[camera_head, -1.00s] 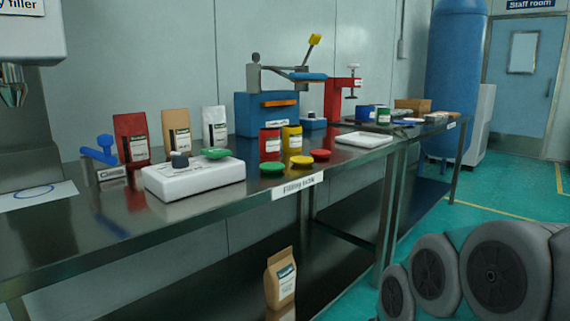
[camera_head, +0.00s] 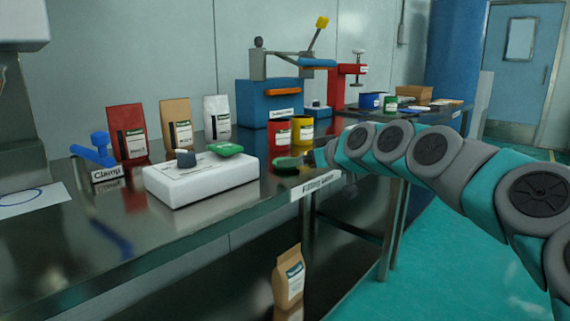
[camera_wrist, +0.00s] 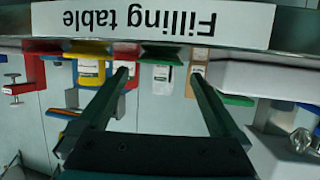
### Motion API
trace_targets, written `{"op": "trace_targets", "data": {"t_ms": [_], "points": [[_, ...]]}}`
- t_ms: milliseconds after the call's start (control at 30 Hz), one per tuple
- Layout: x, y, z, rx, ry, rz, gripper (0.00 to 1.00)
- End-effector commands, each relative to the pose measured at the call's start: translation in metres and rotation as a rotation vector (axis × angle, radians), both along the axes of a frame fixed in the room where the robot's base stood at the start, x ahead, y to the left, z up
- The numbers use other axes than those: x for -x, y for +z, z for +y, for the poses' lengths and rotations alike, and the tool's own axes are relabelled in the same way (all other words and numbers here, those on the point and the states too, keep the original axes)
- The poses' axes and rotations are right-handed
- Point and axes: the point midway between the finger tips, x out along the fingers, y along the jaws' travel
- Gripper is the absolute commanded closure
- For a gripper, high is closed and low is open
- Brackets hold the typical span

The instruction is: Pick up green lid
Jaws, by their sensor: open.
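A green lid (camera_head: 286,163) lies on the steel filling table, in front of the red can (camera_head: 279,136). My gripper (camera_head: 312,159) is just right of the lid, low over the table's front, and partly hides what lies behind it. The wrist view is upside down. There my gripper (camera_wrist: 160,78) is open, its two dark fingers apart with nothing held between them. The green lid (camera_wrist: 165,51) shows beyond the fingertips, roughly centred in the gap. Another flat green item (camera_head: 226,149) rests on a white box-like device (camera_head: 201,182).
A yellow can (camera_head: 302,130) stands beside the red can. Red, brown and white pouches (camera_head: 217,118) stand at the back left. A blue press (camera_head: 268,102) stands behind. The "Filling table" sign (camera_wrist: 150,22) is on the front edge.

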Motion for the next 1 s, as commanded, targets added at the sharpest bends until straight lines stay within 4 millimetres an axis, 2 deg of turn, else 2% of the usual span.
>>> {"op": "trace_targets", "data": {"t_ms": [367, 633, 1000], "points": [[-0.032, -0.016, 0.028, 0.001, 0.002, 0.002, 0.0], [-0.034, -0.017, 0.03, 0.0, 0.001, 0.001, 0.01], [-0.034, -0.017, 0.03, 0.0, 0.001, 0.001, 0.43]]}}
